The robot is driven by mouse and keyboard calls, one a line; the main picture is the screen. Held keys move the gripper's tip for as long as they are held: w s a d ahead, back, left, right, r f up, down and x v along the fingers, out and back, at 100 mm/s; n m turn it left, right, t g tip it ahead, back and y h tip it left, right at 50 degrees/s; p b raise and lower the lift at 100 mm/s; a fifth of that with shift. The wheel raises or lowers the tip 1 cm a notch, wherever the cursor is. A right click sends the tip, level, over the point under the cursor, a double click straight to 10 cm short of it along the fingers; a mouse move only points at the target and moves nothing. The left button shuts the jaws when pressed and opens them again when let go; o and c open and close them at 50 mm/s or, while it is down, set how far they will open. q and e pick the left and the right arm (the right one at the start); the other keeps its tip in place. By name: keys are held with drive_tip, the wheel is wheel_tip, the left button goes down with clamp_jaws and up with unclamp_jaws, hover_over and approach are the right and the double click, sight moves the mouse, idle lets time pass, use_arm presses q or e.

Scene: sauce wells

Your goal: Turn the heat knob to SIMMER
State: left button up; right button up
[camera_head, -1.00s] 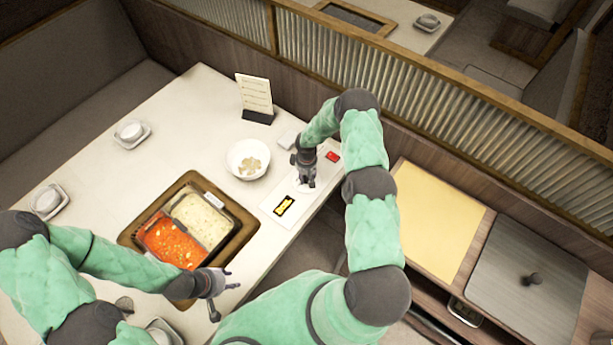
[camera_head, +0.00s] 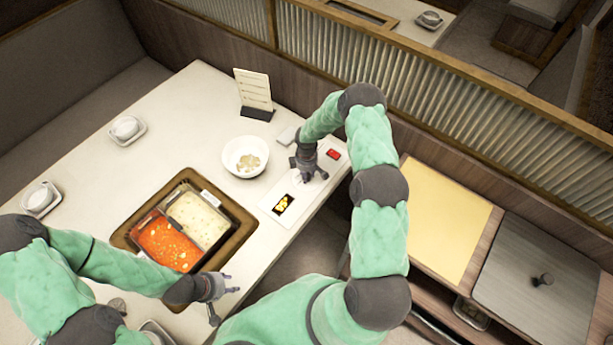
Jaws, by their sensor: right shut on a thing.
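The white control panel (camera_head: 272,208) lies flat near the table's right edge. It carries a black display (camera_head: 283,204) with yellow marks, too small to read, and a red button (camera_head: 333,154). My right gripper (camera_head: 311,175) reaches down onto the panel between the display and the red button. It is shut on the heat knob, which the fingers mostly hide, so its pointing direction cannot be told. My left gripper (camera_head: 222,298) is open and empty, its fingers spread, at the table's front edge near the pot.
A divided pot (camera_head: 203,255) with red and pale broth sits in a brown-framed recess (camera_head: 248,232). A white bowl (camera_head: 245,146), a menu stand (camera_head: 257,113) and a small grey item (camera_head: 287,136) stand near the panel. The divider wall runs behind.

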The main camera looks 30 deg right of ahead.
use_arm(q)
drive_tip(key=shift+f+b, duration=0.55)
drive_tip(key=shift+f, duration=0.15)
use_arm(e)
drive_tip(key=shift+n, duration=1.7)
drive_tip(key=o, duration=1.2)
drive_tip(key=shift+c, duration=0.2)
wheel_tip(320, 180, up, 12)
use_arm(q)
drive_tip(key=shift+s+f, duration=0.1)
use_arm(e)
drive_tip(key=shift+f, duration=0.1)
